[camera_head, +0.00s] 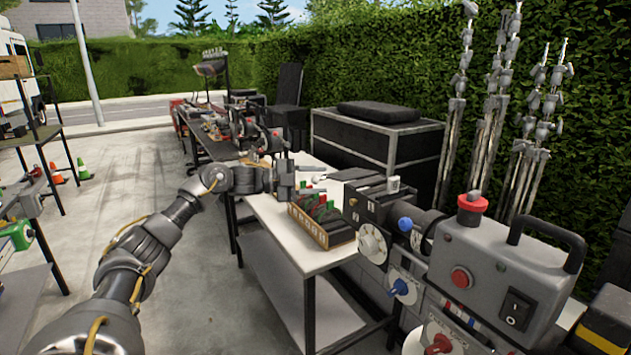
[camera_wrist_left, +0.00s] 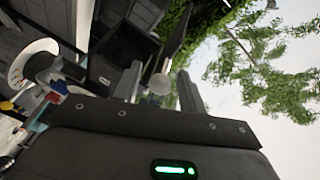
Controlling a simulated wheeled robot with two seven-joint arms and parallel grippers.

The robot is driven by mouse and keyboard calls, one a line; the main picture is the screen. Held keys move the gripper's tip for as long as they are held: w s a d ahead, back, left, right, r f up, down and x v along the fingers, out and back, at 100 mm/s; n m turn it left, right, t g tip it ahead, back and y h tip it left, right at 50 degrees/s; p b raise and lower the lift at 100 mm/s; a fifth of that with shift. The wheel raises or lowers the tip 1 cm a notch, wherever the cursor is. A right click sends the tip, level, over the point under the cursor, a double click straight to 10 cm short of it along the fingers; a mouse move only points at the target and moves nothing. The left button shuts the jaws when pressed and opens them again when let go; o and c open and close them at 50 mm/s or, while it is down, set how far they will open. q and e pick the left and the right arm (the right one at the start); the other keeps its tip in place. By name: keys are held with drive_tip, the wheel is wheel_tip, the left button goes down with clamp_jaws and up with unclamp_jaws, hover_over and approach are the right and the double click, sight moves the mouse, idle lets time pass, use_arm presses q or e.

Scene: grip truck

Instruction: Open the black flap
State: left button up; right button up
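I cannot tell for certain which part is the black flap. A black camera-like device (camera_head: 370,205) with a white dial stands at the right end of the white table (camera_head: 265,210), with a dark flat panel (camera_head: 355,175) on its upper left side. My left gripper (camera_head: 290,178) reaches over this table, left of the device and apart from it. In the left wrist view my gripper's two fingers (camera_wrist_left: 160,90) stand apart, with dark panels and a pale round knob (camera_wrist_left: 158,84) behind the gap. It appears empty. My right gripper is not in view.
A box of red and green items (camera_head: 322,225) sits on the table just below my left gripper. A grey control box (camera_head: 500,275) with a red button and handle stands at the right front. A large black case (camera_head: 375,140) stands behind.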

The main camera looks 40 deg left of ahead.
use_arm(q)
drive_tip(key=b+v, duration=0.4)
drive_tip(key=v, duration=0.6)
drive_tip(key=shift+s+a, duration=0.25)
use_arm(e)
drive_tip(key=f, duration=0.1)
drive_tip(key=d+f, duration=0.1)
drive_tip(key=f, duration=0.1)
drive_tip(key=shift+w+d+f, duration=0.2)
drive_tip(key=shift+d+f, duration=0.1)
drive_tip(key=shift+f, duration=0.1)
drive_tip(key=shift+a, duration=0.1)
